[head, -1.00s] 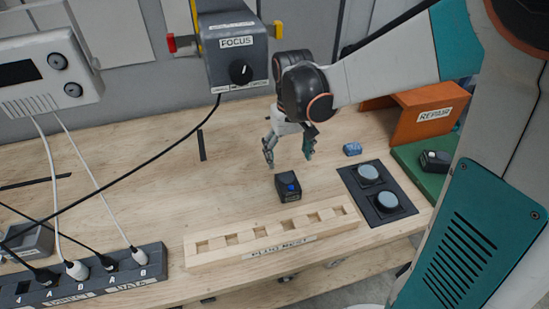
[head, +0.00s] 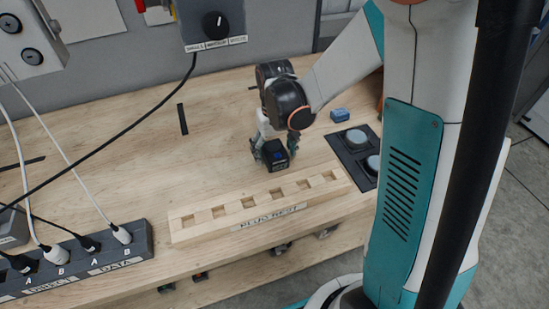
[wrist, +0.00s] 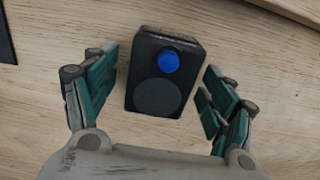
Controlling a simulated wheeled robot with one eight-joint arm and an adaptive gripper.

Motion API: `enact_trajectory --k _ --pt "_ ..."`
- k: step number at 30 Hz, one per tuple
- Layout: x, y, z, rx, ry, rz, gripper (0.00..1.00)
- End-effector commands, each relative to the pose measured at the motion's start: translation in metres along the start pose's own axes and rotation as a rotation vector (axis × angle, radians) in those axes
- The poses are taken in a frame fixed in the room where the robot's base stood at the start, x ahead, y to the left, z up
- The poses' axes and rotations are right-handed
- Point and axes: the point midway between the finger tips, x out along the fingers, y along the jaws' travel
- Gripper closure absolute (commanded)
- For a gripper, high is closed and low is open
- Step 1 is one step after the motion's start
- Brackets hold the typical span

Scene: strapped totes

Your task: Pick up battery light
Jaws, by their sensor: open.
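The battery light looks to be the small black box with a blue round button (head: 276,159) on the wooden bench. In the wrist view the black box (wrist: 162,75) lies between the two teal-padded fingers, with its blue button and a dark round disc facing up. My gripper (wrist: 160,95) is open around it, with a gap showing on each side, wider at the right finger. In the head view my gripper (head: 270,155) is down at the box, and its fingers are partly hidden by the wrist and the box.
A wooden block with several square recesses (head: 258,215) lies in front of the box. A dark panel with round pale discs (head: 340,152) and a small blue object (head: 340,115) are to the right. A labelled socket strip (head: 80,270) is at the left.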

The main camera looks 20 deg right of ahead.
Motion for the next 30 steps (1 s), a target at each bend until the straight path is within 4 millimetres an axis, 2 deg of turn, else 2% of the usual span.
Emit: enact_trajectory --k 1,3,9,11,15,18,30 --pt "0.0084 -0.0002 -0.0003 0.0 0.0 0.0 0.23" --pt "0.0124 -0.0002 -0.0003 0.0 0.0 0.0 0.23" --pt "0.0117 -0.0003 0.0 0.0 0.0 0.0 0.23" --pt "0.0116 -0.0003 0.0 0.0 0.0 0.0 0.35" --pt "0.0116 -0.0004 0.0 0.0 0.0 0.0 0.66" --pt "0.0116 -0.0004 0.0 0.0 0.0 0.0 0.85" --pt "0.0053 -0.0003 0.0 0.0 0.0 0.0 0.85"
